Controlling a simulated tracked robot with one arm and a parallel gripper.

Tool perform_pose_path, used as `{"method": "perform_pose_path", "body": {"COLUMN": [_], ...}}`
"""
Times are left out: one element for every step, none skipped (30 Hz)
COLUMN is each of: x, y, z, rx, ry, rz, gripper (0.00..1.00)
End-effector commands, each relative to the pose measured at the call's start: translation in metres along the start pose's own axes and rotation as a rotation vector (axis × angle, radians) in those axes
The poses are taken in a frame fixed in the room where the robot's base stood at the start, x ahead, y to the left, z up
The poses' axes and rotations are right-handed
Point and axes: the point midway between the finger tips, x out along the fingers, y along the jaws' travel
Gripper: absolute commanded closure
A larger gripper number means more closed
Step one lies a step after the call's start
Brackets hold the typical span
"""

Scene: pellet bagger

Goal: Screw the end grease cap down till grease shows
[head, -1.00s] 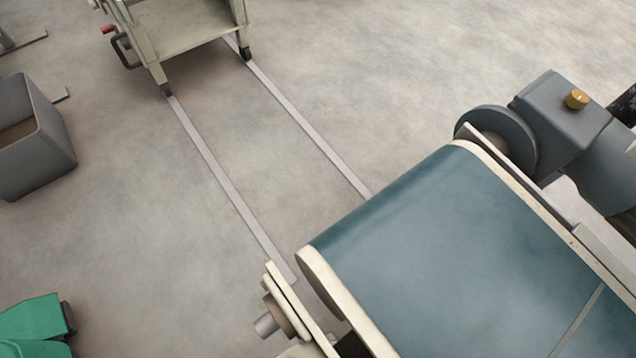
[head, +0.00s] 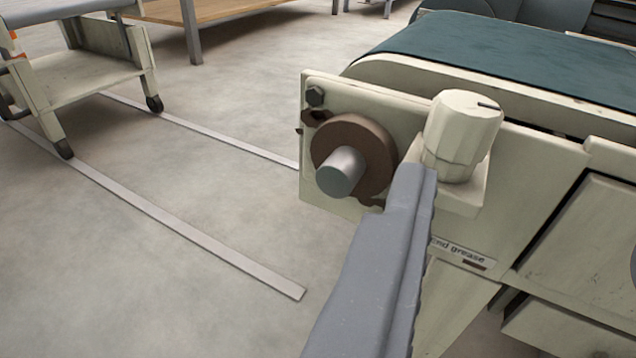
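The end grease cap (head: 460,135) is a cream, faceted knob with a short dark mark on its top. It stands on a cream block on the conveyor's side plate (head: 540,190). A label (head: 458,252) below it reads "end grease", its start partly covered. My gripper (head: 412,185) reaches up from the bottom of the view as a grey finger, its tip just left of and below the cap. I cannot tell whether it touches the cap. Left of the tip, a brown bearing ring (head: 375,150) surrounds a grey shaft end (head: 340,172).
The green conveyor belt (head: 480,55) runs behind the cap. A bolt (head: 316,95) sits at the plate's upper left corner. A wheeled cream cart (head: 85,85) stands at the upper left by floor strips (head: 190,230).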

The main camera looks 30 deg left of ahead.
Motion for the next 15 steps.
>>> {"method": "perform_pose_path", "body": {"x": [-0.01,-0.014,-0.019,-0.022,-0.024,-0.026,-0.027,-0.027,-0.027,-0.025,-0.023,-0.019,-0.015,-0.012,-0.005], "y": [-0.006,-0.009,-0.013,-0.015,-0.016,-0.018,-0.019,-0.019,-0.02,-0.02,-0.021,-0.021,-0.021,-0.021,-0.021], "z": [0.006,0.008,0.01,0.011,0.012,0.013,0.013,0.014,0.014,0.014,0.014,0.014,0.014,0.014,0.014], "rx": [0.026,0.037,0.049,0.056,0.062,0.068,0.072,0.074,0.076,0.076,0.076,0.076,0.076,0.076,0.075], "ry": [0.01,0.019,0.028,0.034,0.038,0.043,0.046,0.049,0.051,0.053,0.053,0.053,0.053,0.053,0.053], "rz": [0.008,0.011,0.014,0.016,0.018,0.021,0.022,0.023,0.023,0.023,0.022,0.021,0.021,0.02,0.019], "gripper": [0.49,0.49,0.49,0.49,0.49,0.49,0.49,0.49,0.49,0.49,0.49,0.49,0.49,0.49,0.49]}}
